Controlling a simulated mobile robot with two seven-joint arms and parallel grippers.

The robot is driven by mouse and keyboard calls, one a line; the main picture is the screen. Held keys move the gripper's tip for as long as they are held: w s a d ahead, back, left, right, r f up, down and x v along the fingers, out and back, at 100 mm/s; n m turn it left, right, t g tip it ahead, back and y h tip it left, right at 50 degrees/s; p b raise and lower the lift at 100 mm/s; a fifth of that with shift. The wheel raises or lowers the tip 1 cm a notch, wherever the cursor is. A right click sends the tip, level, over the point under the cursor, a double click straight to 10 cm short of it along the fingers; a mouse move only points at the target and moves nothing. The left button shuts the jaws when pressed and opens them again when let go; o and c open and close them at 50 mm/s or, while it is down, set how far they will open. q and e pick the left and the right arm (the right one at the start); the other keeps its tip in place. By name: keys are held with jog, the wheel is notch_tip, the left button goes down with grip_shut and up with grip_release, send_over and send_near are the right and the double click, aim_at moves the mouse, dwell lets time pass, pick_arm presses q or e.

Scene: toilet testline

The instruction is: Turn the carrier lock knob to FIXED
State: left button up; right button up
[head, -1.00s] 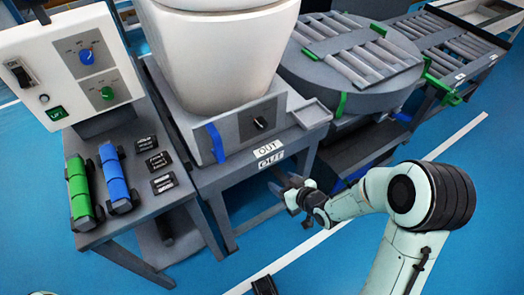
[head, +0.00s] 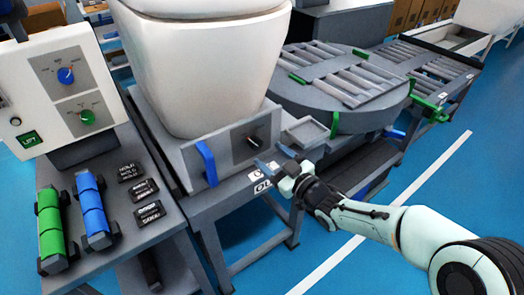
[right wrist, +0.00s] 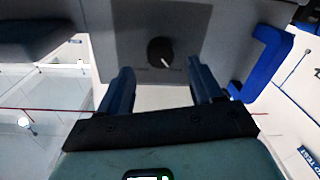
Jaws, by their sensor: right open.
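The carrier lock knob (head: 253,142) is a small black knob on the grey front panel of the carrier (head: 236,153), under a white toilet (head: 200,65). In the right wrist view the knob (right wrist: 160,51) is round, with a white pointer line towards the lower right. The panel lettering is too small to read. My right gripper (head: 273,160) is open and empty, just in front of the panel. In the right wrist view its fingers (right wrist: 160,85) stand apart, with the knob beyond the gap between them. They appear not to touch it. My left gripper is not in view.
A blue handle (head: 206,163) sits on the panel beside the knob, and a small grey tray (head: 305,130) juts out at the other side. A control box (head: 65,80) with blue and green knobs stands left. A round roller turntable (head: 335,95) is at the right.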

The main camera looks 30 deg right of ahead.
aim_at(258, 146)
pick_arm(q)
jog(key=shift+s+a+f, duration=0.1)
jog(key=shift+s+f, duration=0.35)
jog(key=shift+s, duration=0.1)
pick_arm(e)
jog(key=shift+w+a, duration=0.15)
jog(key=shift+w, duration=0.95)
jog(key=shift+w+a, duration=0.1)
jog(key=shift+w, duration=0.95)
jog(key=c, duration=1.1)
jog(key=shift+o, duration=0.2)
